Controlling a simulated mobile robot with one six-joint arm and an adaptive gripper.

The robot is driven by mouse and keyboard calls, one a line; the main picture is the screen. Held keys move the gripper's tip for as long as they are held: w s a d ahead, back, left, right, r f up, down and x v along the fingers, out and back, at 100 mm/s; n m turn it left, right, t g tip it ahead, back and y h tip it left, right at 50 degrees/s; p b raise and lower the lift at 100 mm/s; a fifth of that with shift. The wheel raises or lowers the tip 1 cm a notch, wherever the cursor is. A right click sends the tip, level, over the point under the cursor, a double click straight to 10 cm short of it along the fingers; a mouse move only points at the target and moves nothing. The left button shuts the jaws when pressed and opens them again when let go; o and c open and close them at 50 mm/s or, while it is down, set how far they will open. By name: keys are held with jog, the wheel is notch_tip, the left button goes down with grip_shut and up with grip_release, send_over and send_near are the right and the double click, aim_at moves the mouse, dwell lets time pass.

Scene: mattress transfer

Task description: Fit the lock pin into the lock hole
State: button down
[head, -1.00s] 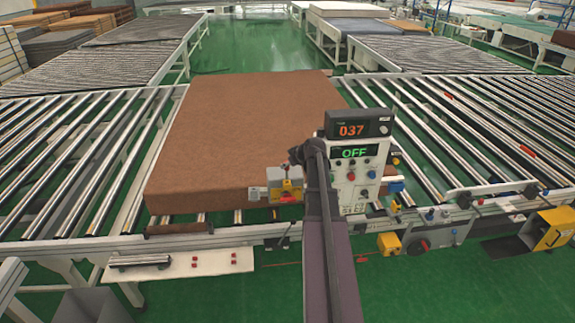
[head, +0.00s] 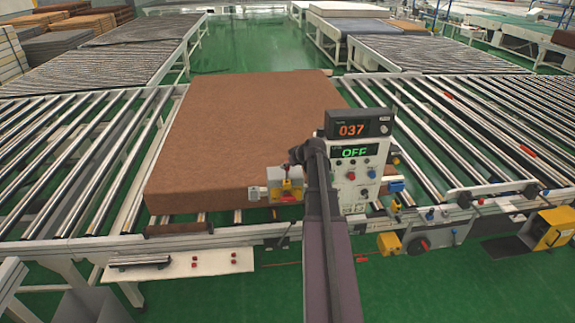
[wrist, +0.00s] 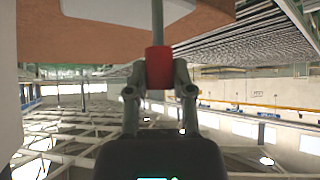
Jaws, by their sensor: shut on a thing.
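In the wrist view, my gripper (wrist: 159,85) is shut on the red grip of the lock pin (wrist: 158,67). The pin's grey metal shank extends from the grip to the picture's top edge, where its end is out of view. In the head view, my gripper is largely hidden at the end of my arm. It is close to a small yellow and red fixture (head: 290,194) at the mattress's front edge, left of the control box. I cannot make out the lock hole, or whether the pin touches the fixture.
A brown mattress (head: 245,130) lies on the roller conveyor. The control box (head: 352,165) reads 037 and OFF and stands close to the right of my arm. A white shelf (head: 215,262) with red pieces is at the front left.

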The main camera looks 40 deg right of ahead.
aim_at(287, 180)
jog(key=shift+f+b, duration=3)
jog(key=shift+f, duration=0.05)
dwell(0.4)
jog(key=shift+c, duration=2)
grip_release()
jog(key=shift+r, duration=0.15)
notch_tip(287, 180, up, 12)
jog(key=p, duration=1.2)
jog(key=shift+w+a, duration=0.1)
jog(key=a+f+n+y+b, duration=0.1)
jog(key=a+f+b, duration=0.4)
jog(key=a, duration=0.5)
jog(key=s+a+f+n+g+y+b, duration=0.1)
jog(key=a+f+n+y+b, duration=0.1)
jog(key=a+f+b, duration=0.3)
jog(key=s+a+f+n+g+y+b, duration=0.1)
jog(key=a+f+n+b, duration=0.2)
jog(key=a, duration=1.1)
notch_tip(287, 180, down, 3)
jog(key=b, duration=0.2)
jog(key=shift+s+a+n+y+b, duration=0.2)
jog(key=shift+a+n+y+b, duration=0.1)
jog(key=shift+a+b, duration=0.05)
